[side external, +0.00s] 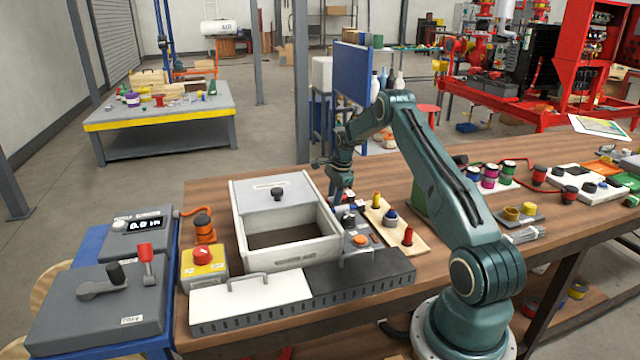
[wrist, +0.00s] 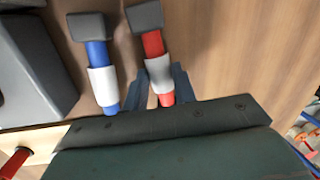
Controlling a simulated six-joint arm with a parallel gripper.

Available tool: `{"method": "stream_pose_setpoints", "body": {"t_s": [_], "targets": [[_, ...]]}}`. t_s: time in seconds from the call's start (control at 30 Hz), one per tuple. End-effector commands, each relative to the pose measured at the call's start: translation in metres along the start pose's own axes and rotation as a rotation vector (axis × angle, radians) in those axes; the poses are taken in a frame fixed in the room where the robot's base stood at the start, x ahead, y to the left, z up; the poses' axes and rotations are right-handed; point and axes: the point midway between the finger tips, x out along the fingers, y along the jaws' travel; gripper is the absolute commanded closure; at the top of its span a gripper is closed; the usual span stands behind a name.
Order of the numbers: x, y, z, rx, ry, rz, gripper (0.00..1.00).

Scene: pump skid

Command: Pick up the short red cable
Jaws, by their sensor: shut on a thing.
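The red cable (wrist: 153,46) shows in the wrist view, with a dark grey end block at the top and a white band around it. My gripper (wrist: 161,88) is shut on it, one finger on each side near the white band. A blue cable (wrist: 97,54) with a similar end block and white band lies just left of it, apart from the fingers. In the side view my gripper (side external: 344,204) is low over the table, behind the right of the open box. The cables cannot be made out there.
The white-walled open box (side external: 290,257) stands left of my gripper. A wooden board (side external: 397,226) with yellow, blue and red pegs is close on its right. A grey unit with an orange button (side external: 360,240) is in front. Wood table (wrist: 245,50) is clear right of the red cable.

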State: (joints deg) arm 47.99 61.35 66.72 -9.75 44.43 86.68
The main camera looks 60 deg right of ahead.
Motion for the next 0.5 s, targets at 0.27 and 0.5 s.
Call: {"method": "stream_pose_setpoints", "body": {"t_s": [0.27, 0.5], "targets": [[-0.011, -0.001, 0.001, 0.001, 0.000, 0.003, 0.91], [-0.042, -0.006, 0.004, -0.001, 0.000, -0.001, 0.91]]}}
